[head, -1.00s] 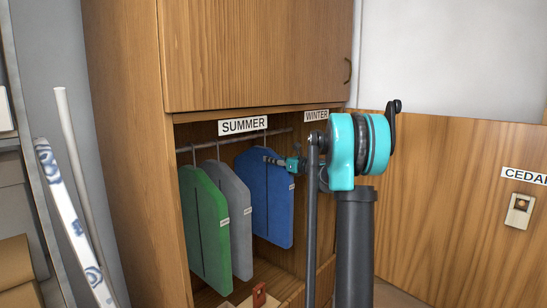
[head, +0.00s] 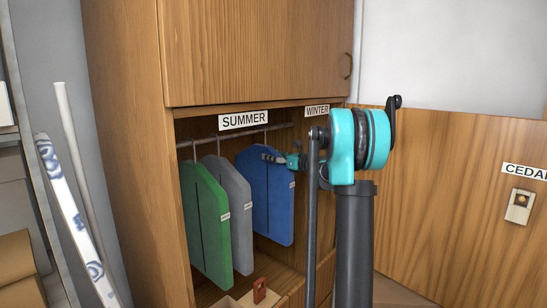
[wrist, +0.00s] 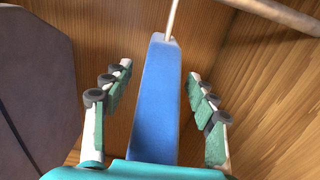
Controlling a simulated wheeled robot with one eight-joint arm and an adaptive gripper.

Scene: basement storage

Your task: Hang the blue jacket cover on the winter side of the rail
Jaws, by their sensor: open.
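The blue jacket cover (head: 270,205) hangs upright in the open wardrobe, right of the grey cover, below the gap between the SUMMER sign (head: 243,120) and the WINTER sign (head: 317,111). Its hook appears to reach the rail (head: 230,135). My gripper (head: 272,158) is at the upper part of the blue cover, coming from the right. In the wrist view the blue cover (wrist: 157,105) stands edge-on between the two open fingers (wrist: 160,85), with visible gaps on both sides. Its thin hanger stem rises above it.
A green cover (head: 205,225) and a grey cover (head: 234,210) hang to the left; a dark cover (wrist: 35,85) fills the wrist view's left. The wardrobe's side wall is close at right. A reddish-brown tag (head: 260,290) is below the covers.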

